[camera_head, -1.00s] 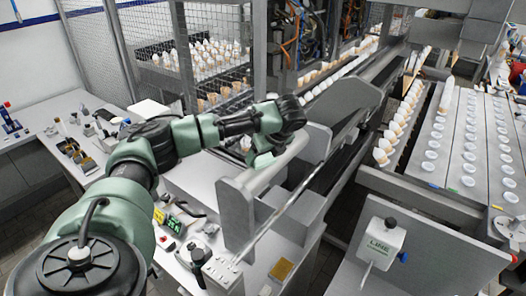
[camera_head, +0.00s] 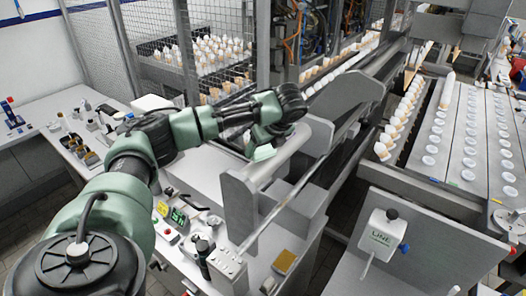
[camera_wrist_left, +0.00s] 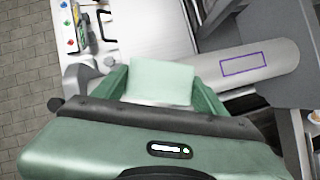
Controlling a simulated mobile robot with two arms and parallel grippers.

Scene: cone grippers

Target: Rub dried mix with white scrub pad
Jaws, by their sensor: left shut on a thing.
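My left gripper (camera_wrist_left: 165,90) is shut on a pale, whitish-green scrub pad (camera_wrist_left: 161,82), held between its two green fingers. In the head view the gripper (camera_head: 268,140) is at the end of the green and black arm, and the pad (camera_head: 264,152) shows below it. A grey cylinder (camera_wrist_left: 285,58) lies behind and to the right of the pad in the wrist view; it also shows in the head view (camera_head: 290,152). A thin purple rectangle is outlined on it. I cannot tell whether the pad touches the cylinder. No dried mix is clearly visible. My right gripper is out of view.
A grey upright plate (camera_head: 240,210) stands below the cylinder. A control panel with knobs and a small display (camera_head: 178,215) is left of it. A white dispenser box (camera_head: 383,235) stands at the front right.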

